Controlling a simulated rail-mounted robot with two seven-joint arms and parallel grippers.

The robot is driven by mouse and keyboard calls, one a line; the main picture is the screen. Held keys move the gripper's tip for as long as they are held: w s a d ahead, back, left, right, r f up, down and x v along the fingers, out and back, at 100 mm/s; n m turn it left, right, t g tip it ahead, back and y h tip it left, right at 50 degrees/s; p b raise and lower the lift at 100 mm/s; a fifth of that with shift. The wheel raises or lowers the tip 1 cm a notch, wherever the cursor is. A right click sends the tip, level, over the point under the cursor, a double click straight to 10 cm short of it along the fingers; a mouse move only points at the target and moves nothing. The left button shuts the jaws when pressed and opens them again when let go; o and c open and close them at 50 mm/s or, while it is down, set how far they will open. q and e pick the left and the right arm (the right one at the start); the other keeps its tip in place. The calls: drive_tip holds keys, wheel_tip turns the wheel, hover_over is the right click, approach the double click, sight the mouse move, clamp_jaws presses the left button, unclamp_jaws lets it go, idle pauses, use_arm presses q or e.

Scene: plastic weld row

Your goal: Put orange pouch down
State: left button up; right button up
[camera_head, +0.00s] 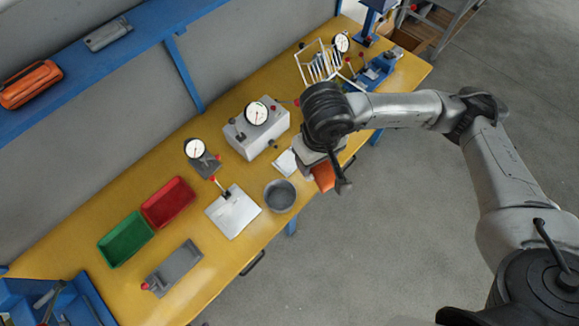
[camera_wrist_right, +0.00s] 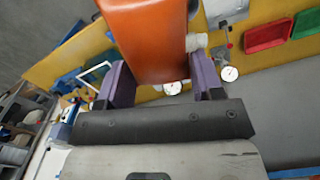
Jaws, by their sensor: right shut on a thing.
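The orange pouch (camera_wrist_right: 148,40) fills the upper middle of the right wrist view, between the two purple-grey fingers of my right gripper (camera_wrist_right: 160,78). The gripper is shut on it. In the head view, part of the orange pouch (camera_head: 323,176) shows below my right wrist, by the front edge of the yellow workbench (camera_head: 215,268). The fingers are mostly hidden there by my arm. I cannot tell from these views whether the pouch touches the bench. My left gripper is in neither view.
Near the pouch are a grey round bowl (camera_head: 280,196), a white plate (camera_head: 233,212) and a grey box with a dial (camera_head: 243,141). Red (camera_head: 168,203) and green (camera_head: 126,237) trays stand farther left. A white wire rack (camera_head: 318,64) is behind my wrist. An orange case (camera_head: 30,84) lies on the blue shelf.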

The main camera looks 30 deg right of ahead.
drive_tip(key=w+d+f+m+b, duration=0.25)
drive_tip(key=f+b, duration=0.35)
drive_tip(key=f, duration=0.3)
drive_tip(key=w+d+f+m+b, duration=0.1)
drive_tip(key=d+f+b, duration=0.3)
drive_tip(key=f+b, duration=0.4)
drive_tip(key=w+d+f+m+b, duration=0.25)
drive_tip(key=f+b, duration=0.25)
drive_tip(key=f, duration=0.6)
drive_tip(key=w+d+f+m, duration=0.1)
drive_tip(key=w+d+m, duration=0.5)
drive_tip(key=d+m, duration=0.1)
drive_tip(key=shift+m, duration=0.9)
drive_tip(key=w+a+f, duration=0.2)
drive_tip(key=w, duration=0.1)
drive_tip(key=w+a+f, duration=0.2)
drive_tip(key=w, duration=0.1)
drive_tip(key=w+a+f+b, duration=0.1)
drive_tip(key=w+a+f, duration=0.1)
drive_tip(key=w+f, duration=0.1)
drive_tip(key=shift+w+a+f, duration=0.1)
drive_tip(key=shift+w+a, duration=0.3)
drive_tip(key=shift+w, duration=0.05)
drive_tip(key=shift+f, duration=0.65)
drive_tip(key=shift+f+b, duration=0.3)
drive_tip(key=shift+f, duration=1.05)
